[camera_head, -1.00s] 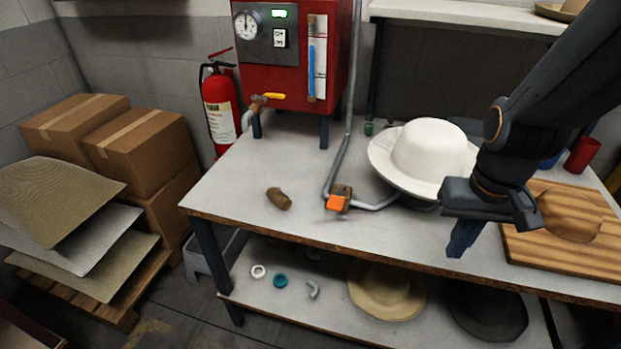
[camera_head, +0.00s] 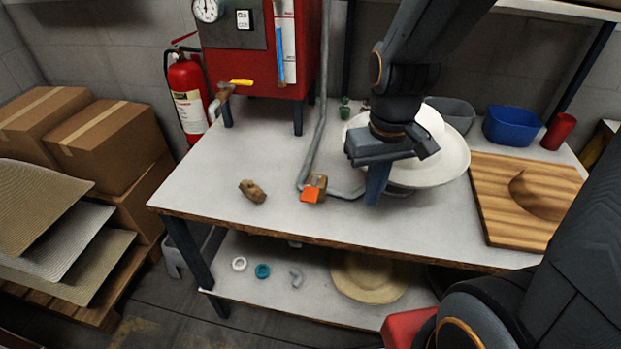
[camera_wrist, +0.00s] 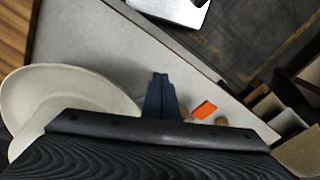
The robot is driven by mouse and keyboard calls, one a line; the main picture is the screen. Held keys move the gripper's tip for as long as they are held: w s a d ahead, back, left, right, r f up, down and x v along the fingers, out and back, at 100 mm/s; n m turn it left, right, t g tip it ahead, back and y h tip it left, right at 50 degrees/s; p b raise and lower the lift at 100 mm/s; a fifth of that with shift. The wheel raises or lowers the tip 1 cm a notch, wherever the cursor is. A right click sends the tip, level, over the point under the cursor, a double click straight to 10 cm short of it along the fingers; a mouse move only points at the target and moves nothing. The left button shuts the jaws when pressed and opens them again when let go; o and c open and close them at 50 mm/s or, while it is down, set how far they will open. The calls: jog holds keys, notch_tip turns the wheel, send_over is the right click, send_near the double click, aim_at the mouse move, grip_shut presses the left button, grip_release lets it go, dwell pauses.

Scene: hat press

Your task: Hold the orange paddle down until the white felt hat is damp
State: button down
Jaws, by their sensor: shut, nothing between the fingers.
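The orange paddle (camera_head: 311,195) sits on a small brass valve on the pipe at the table's front middle. It also shows in the wrist view (camera_wrist: 204,110), just right of my fingers. My gripper (camera_head: 374,200) is shut and empty, pointing down, to the right of the paddle and apart from it. The fingers also show in the wrist view (camera_wrist: 159,90). The white felt hat (camera_head: 445,160) lies behind my gripper, partly hidden by my arm. It also shows at left in the wrist view (camera_wrist: 70,95). Whether the felt is damp I cannot tell.
A brown cork-like piece (camera_head: 252,191) lies left of the paddle. A wooden board (camera_head: 490,190) lies at right. A red boiler (camera_head: 262,65) stands behind, its pipe (camera_head: 314,140) running down to the valve. A blue bin (camera_head: 510,126) and red cup (camera_head: 558,131) stand at the back.

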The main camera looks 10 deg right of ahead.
jog(key=w+a+r+n, duration=0.6)
jog(key=n, duration=0.1)
notch_tip(320, 180, up, 6)
jog(key=n+g+p, duration=0.1)
jog(key=n+g, duration=0.1)
jog(key=n, duration=0.4)
send_over(310, 194)
jog(key=w, duration=0.3)
jog(key=shift+s+d+y, duration=0.2)
jog(key=shift+d+y, duration=0.1)
jog(key=shift+d, duration=0.15)
jog(key=shift+f, duration=0.15)
jog(key=f+p, duration=0.1)
jog(key=f, duration=0.3)
jog(key=s+f+p, duration=0.1)
jog(key=f, duration=0.4)
jog(key=s+f+p, duration=0.1)
jog(key=f, duration=0.3)
jog(key=shift+a+f, duration=0.3)
jog(key=shift+f, duration=0.05)
